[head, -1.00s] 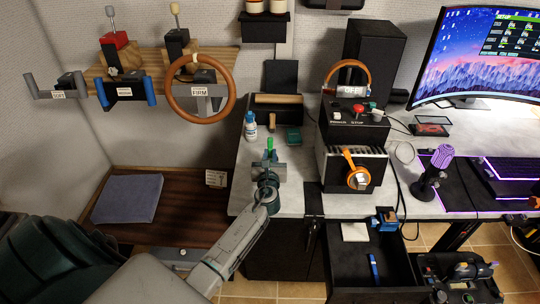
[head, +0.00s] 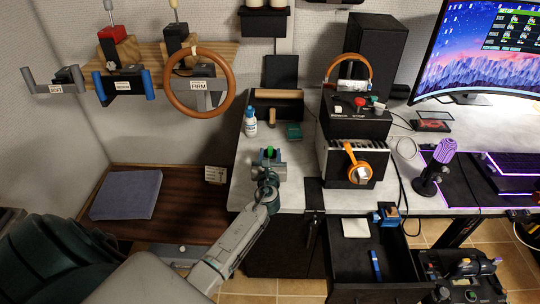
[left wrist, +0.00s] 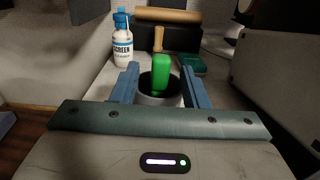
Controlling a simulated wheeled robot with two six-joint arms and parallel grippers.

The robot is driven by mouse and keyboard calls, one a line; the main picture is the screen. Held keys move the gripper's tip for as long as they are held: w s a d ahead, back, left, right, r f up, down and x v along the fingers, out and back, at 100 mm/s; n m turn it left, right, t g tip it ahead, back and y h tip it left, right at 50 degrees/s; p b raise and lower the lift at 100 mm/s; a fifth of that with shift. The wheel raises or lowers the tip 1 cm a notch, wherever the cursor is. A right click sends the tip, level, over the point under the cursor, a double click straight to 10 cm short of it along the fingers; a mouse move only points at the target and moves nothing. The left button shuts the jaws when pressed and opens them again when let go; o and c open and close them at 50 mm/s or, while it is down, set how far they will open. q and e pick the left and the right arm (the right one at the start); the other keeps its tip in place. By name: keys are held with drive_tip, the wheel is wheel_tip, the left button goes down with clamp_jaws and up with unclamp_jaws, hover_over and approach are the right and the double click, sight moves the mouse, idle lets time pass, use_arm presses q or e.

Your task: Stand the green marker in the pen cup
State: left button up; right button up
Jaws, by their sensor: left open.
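The green marker (head: 270,152) stands in the pen cup on the front left of the desk. In the left wrist view the marker (left wrist: 161,74) rises from the dark mouth of the grey pen cup (left wrist: 158,99) and looks close to upright. My left gripper (head: 269,158) is open around the cup's top. Its blue fingers (left wrist: 158,84) stand on either side of the cup and marker, with a gap to the marker. The lower part of the marker is hidden inside the cup. My right gripper is not in view.
A white and blue bottle (head: 250,123) stands behind the cup, also seen in the left wrist view (left wrist: 122,45). A dark green box (head: 293,131) lies behind right. An open drawer (head: 350,262) is below.

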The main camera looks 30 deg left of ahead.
use_arm(q)
drive_tip(key=b+v, duration=0.1)
drive_tip(key=v, duration=0.9)
drive_tip(key=shift+s+d, duration=0.2)
drive_tip(key=shift+s, duration=0.15)
idle(0.4)
